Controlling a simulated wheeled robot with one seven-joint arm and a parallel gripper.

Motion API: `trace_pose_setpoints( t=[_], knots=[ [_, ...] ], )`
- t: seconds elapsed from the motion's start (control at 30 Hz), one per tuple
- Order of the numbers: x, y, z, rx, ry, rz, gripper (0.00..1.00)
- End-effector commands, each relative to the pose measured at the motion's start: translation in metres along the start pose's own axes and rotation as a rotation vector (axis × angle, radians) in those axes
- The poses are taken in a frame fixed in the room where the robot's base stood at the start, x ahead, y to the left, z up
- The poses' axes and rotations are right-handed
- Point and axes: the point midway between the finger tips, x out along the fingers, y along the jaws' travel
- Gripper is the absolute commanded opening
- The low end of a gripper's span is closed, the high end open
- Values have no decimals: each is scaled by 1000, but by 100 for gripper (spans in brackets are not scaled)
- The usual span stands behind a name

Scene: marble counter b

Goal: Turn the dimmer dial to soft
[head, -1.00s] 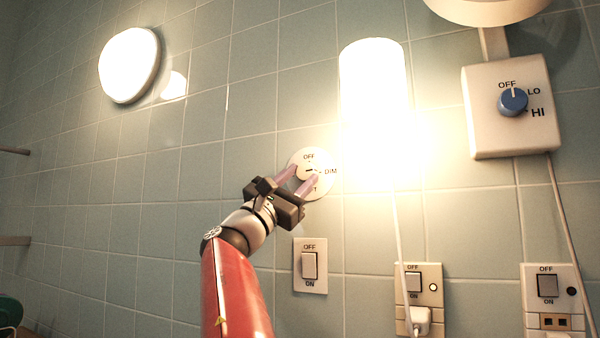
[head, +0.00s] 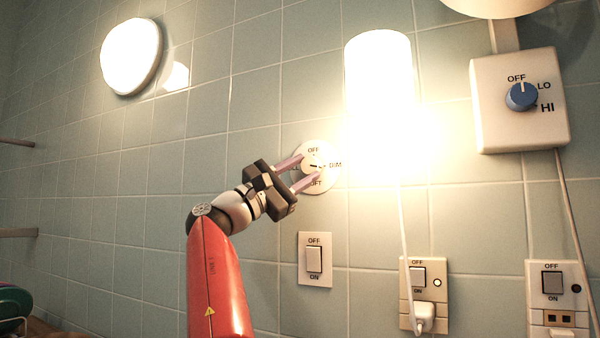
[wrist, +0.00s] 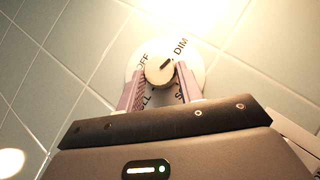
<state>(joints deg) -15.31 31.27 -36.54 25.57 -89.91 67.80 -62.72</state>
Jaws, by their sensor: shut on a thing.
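The dimmer dial is a round white plate (head: 326,184) on the tiled wall with a pale knob (wrist: 157,72) at its centre. OFF is at the top, DIM at the right and SOFT, partly covered, at the bottom. A label at the left is mostly hidden by a finger. The knob's dark pointer mark points toward DIM, also in the wrist view. My gripper (head: 304,171) comes from the lower left, its two pinkish fingers on either side of the knob and shut on it.
A lit cylindrical lamp (head: 378,105) glows right of the dial, and a round wall lamp (head: 131,56) at upper left. A switch (head: 314,259) sits just below the dial. A blue OFF/LO/HI knob (head: 521,96) and two socket plates (head: 424,290) (head: 553,285) are further right.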

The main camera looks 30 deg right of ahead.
Motion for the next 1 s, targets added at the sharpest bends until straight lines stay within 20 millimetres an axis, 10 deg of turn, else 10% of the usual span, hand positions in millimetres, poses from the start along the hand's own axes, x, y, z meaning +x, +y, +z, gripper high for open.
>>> trace_pose_setpoints(
  t=[0.3,0.33,0.5,1.0],
  knots=[
    [0,0,0,1,0,0,14],
    [0,0,0,1,0,0,38],
    [0,0,0,0,0,0,58],
    [-32,-2,-2,1,3,2,58]
  ],
)
